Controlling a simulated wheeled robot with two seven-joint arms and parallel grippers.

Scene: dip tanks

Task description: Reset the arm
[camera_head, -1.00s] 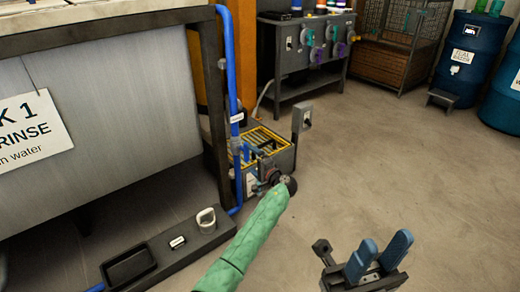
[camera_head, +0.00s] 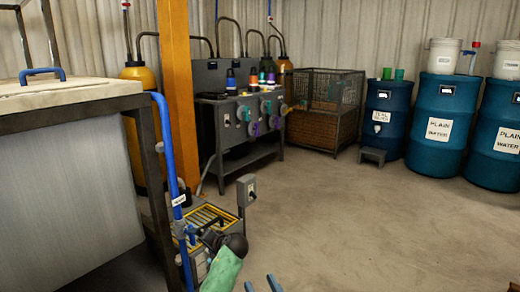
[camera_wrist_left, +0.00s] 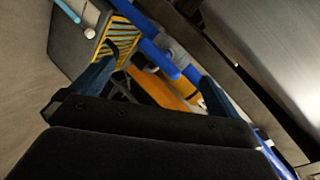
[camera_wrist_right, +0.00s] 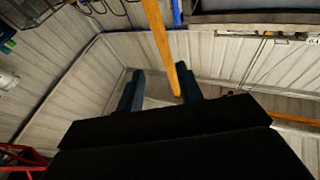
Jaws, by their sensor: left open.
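My right gripper (camera_head: 262,284) shows only as two blue fingertips at the bottom edge of the head view. In the right wrist view (camera_wrist_right: 160,70) its fingers stand apart with nothing held, facing the wall and an orange post. My left gripper (camera_wrist_left: 156,71) is open in the left wrist view. A blue pipe (camera_wrist_left: 158,58) and a box with a yellow-striped top (camera_wrist_left: 122,38) show beyond and between its fingers; I cannot tell whether it touches the pipe. In the head view my green-sleeved left arm reaches up to that box, and the left fingers are hard to make out.
A metal tank (camera_head: 70,190) stands at the left, with the blue pipe (camera_head: 170,150) at its corner. A grey switch post (camera_head: 246,192) rises by the box. A dark bench (camera_head: 240,140), wire cage (camera_head: 325,95) and blue barrels (camera_head: 437,120) stand behind. The floor at right is clear.

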